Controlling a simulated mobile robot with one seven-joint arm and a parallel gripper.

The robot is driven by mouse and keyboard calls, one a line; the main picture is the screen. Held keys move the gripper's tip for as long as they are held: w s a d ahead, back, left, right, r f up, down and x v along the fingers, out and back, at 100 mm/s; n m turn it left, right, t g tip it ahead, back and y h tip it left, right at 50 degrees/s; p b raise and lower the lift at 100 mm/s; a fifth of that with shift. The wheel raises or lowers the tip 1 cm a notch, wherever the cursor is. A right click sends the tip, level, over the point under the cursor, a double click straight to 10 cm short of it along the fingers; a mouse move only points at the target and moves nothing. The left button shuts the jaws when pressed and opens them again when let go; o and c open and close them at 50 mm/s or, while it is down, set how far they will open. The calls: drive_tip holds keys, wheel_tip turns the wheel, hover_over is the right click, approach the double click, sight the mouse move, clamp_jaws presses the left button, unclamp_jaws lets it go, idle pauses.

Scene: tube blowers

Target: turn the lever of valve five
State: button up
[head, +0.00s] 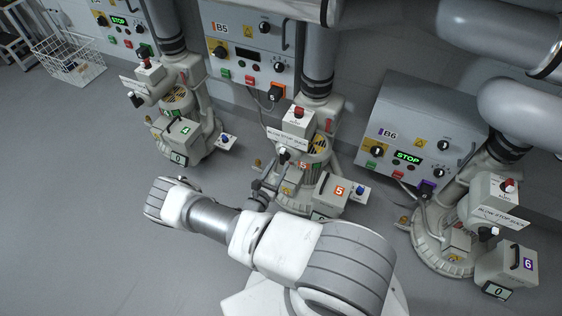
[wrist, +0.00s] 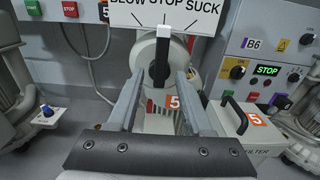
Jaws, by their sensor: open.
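Valve five's lever (wrist: 162,60) is black with a white tip and stands upright under the BLOW STOP SUCK sign (wrist: 165,14), at the STOP mark. It sits on a pale blower with an orange 5 label (wrist: 172,102). My gripper (wrist: 159,78) is open, its two grey fingers left and right of the lever in the picture. I cannot tell how deep the lever lies between them; no contact shows. In the head view, blower five (head: 322,110) stands in the middle, with my gripper (head: 264,190) low in front of it, small and partly hidden by my arm.
Blower six (head: 450,230) stands right, below control box B6 (head: 420,125), which reads STOP. Another blower (head: 185,105) stands left. Box B5 (head: 250,45) has a dark display. A filter box (wrist: 245,125) with a black handle is close right of my gripper.

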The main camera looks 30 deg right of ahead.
drive_tip(key=p+v, duration=0.1)
drive_tip(key=v, duration=1.4)
drive_tip(key=shift+p, duration=0.4)
drive_tip(key=shift+d+r, duration=0.1)
wheel_tip(320, 180, up, 28)
drive_tip(key=w+a+m+g+y, duration=0.15)
drive_tip(key=m+g+y, duration=0.25)
drive_tip(key=m+g, duration=1)
drive_tip(key=s+r+m+t+y, duration=0.45)
drive_tip(key=s+r+m, duration=0.2)
drive_tip(key=r, duration=0.55)
drive_tip(key=s+r+m+t+y, duration=0.45)
drive_tip(key=s+r+y, duration=0.2)
drive_tip(key=r, duration=0.55)
wheel_tip(320, 180, up, 19)
drive_tip(key=s+p, duration=0.1)
drive_tip(key=p, duration=1.8)
drive_tip(key=shift+d+r+m+h, duration=0.2)
drive_tip(key=shift+d+m+h, duration=0.1)
drive_tip(key=shift+d+h, duration=0.1)
drive_tip(key=shift+s+d, duration=0.1)
